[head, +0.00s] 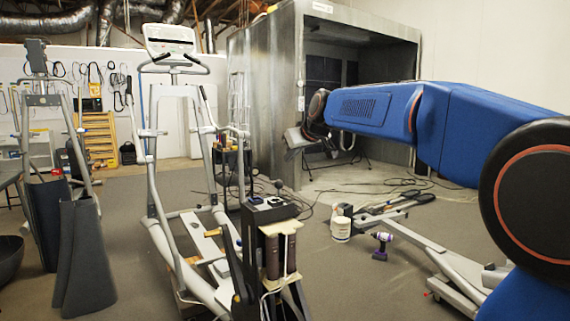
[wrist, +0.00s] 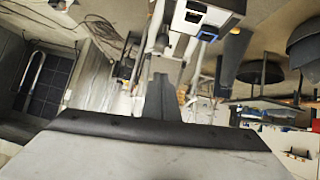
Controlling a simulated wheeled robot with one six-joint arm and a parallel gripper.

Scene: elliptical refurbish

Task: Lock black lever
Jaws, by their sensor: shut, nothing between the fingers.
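A thin lever with a round black knob (head: 278,184) stands up from the dark top of a machine housing (head: 268,210) in the middle foreground of the head view. Whether it is locked cannot be told. I cannot pick out the lever in the wrist view. My gripper (wrist: 161,82) shows in the wrist view as a grey wedge with its fingers together and nothing between them. In the head view my blue arm reaches in from the right, and its far end is above and right of the lever, apart from it.
A grey elliptical trainer (head: 160,190) stands left of the housing, with another machine (head: 75,220) farther left. A metal booth (head: 270,90) is behind. A white tub (head: 341,228), a purple drill (head: 381,246) and a low grey frame (head: 455,268) occupy the floor at right.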

